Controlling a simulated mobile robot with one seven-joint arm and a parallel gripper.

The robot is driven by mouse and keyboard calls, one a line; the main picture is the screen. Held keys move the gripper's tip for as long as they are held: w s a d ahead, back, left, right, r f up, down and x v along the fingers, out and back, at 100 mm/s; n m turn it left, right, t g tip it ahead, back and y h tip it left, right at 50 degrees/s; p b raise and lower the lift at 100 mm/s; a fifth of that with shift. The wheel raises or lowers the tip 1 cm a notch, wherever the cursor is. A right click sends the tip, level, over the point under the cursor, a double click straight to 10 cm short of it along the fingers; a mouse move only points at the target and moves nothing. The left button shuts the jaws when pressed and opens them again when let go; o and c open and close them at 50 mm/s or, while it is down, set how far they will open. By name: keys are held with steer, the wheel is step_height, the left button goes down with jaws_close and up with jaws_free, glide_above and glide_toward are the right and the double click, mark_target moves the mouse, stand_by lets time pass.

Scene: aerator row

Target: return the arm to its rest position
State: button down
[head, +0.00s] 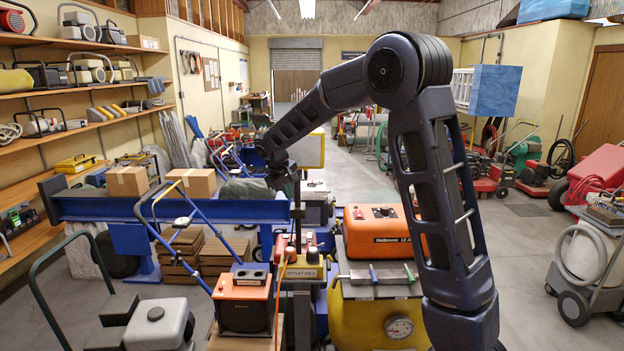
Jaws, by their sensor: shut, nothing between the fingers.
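My arm rises from the lower right, bends at a high elbow and reaches forward and left. My gripper (298,238) hangs down at the arm's far end, small in the head view, above the yellow-based outlet box (303,270). It is shut, with nothing held in it. Whether the fingertips touch anything behind or below them is too small to tell. An orange cable runs down just left of the gripper.
An orange machine (380,232) on a yellow drum unit (365,320) stands close right of the gripper. An orange-fronted box (243,300) and a blue-handled cart stand to the left. A blue beam (100,208) crosses behind. Shelves line the left wall. Open floor (540,240) lies right.

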steer(key=s+d+r+m, duration=0.2)
steer(key=s+d+r, duration=0.15)
steer(key=d, duration=0.45)
steer(key=s+d+r+m+y, duration=0.1)
steer(key=s+d+r, duration=0.2)
steer(key=s+d, duration=0.35)
steer(key=s+d+r+m, duration=0.2)
steer(key=s+d+r, duration=0.1)
steer(key=d, duration=0.7)
steer(key=s+d+f+m, duration=0.1)
steer(key=s+d, duration=0.3)
steer(key=s, duration=0.3)
steer(key=s+d+f+m, duration=0.1)
steer(key=s+d+m, duration=0.1)
steer(key=s+d, duration=0.2)
steer(key=s+d+f+m+y, duration=0.1)
steer(key=s+d, duration=0.3)
steer(key=s, duration=0.6)
steer(key=shift+s+m, duration=0.2)
steer(key=shift+m, duration=0.3)
